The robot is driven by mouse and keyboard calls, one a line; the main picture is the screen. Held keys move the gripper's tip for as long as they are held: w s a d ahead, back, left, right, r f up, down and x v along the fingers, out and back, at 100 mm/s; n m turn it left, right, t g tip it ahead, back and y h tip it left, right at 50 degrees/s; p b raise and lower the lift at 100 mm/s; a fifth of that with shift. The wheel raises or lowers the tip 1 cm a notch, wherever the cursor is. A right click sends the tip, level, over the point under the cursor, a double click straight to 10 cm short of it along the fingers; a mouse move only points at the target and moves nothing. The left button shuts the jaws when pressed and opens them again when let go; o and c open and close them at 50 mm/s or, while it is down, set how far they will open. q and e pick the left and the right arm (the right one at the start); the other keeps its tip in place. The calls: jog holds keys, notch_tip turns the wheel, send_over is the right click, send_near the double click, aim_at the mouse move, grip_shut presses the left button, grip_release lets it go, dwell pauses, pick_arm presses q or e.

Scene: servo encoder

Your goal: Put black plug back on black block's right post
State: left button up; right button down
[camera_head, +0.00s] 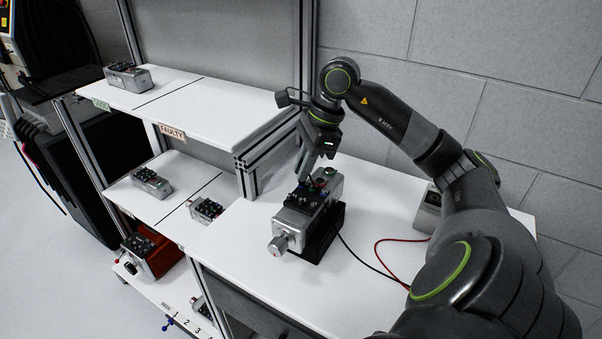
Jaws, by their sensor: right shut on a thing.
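A silver servo unit (291,218) sits in a black cradle (325,238) on the white bench. A black block (303,197) with small posts is on top of it; single posts are too small to tell apart. My right gripper (304,170) points down at the far end of the block, its fingers close to the block's top. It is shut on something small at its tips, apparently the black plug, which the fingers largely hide. I cannot tell whether the plug touches a post. My left gripper is out of view.
A grey box (430,208) with red and black cables stands at the bench's right, partly behind my arm. Shelves at left hold several similar servo units, one board marked FAULTY (172,133). A metal upright (304,50) rises near my gripper. The bench front is clear.

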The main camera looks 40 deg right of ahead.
jog(key=shift+r, duration=0.15)
jog(key=shift+r+p, duration=1.35)
jog(key=shift+r, duration=1.05)
jog(key=shift+f, duration=0.1)
